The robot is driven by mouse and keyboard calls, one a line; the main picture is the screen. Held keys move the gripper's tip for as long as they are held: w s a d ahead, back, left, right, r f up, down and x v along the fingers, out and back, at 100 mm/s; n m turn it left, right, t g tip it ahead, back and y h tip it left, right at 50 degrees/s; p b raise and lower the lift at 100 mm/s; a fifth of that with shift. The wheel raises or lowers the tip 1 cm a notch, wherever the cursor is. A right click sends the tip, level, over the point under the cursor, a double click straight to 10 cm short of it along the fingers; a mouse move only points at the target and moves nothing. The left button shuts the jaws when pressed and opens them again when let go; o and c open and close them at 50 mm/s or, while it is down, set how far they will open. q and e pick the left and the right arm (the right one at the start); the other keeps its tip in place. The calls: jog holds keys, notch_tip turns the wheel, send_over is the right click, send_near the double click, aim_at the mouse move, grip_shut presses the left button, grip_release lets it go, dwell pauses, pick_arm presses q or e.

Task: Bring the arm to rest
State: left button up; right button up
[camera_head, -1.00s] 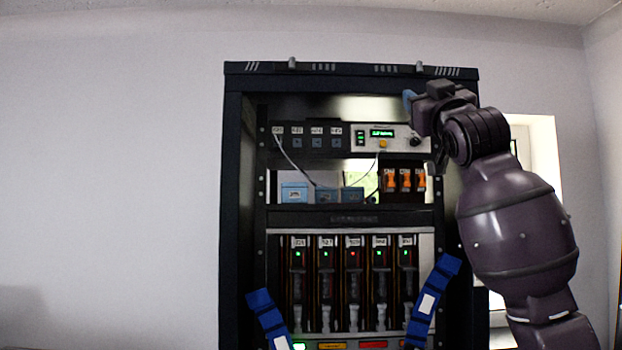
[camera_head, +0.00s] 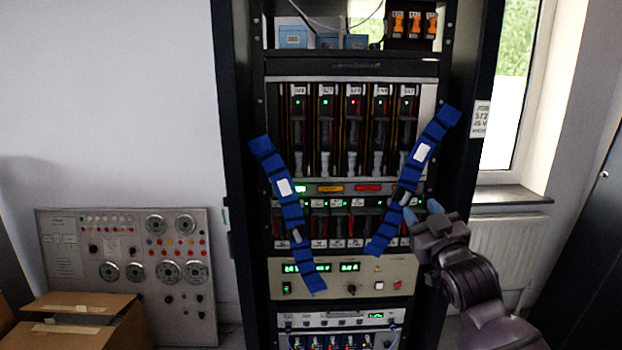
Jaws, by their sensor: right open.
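My right gripper (camera_head: 421,214) is in front of the lower right part of the rack, pointing up and left. Its blue fingertips are apart and I see nothing between them. The dark rack (camera_head: 238,200) stands upright in the middle. A blue strap (camera_head: 287,203) with a white label hangs on its left side, and a second blue strap (camera_head: 417,165) hangs on its right side, just left of and above the gripper. I cannot tell whether the gripper touches that strap. My left gripper is not in view.
A grey panel with dials (camera_head: 178,290) leans by the wall at the left, behind cardboard boxes (camera_head: 85,325). A module row (camera_head: 352,130) shows green lights and one red. A window (camera_head: 517,90) and radiator (camera_head: 500,250) are at the right.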

jog(key=s+d+f+m+g+h, duration=0.2)
jog(key=s+d+f+g, duration=0.1)
jog(key=s+f, duration=1.4)
jog(key=s+d+f+m+g+h, duration=0.1)
jog(key=s+f+g, duration=0.5)
jog(key=s+f, duration=1)
notch_tip(320, 180, down, 8)
jog(key=shift+s+d+r+m+h, duration=0.25)
jog(key=shift+s+d+m+h, duration=0.15)
jog(key=shift+d+m, duration=0.4)
jog(key=shift+d, duration=0.2)
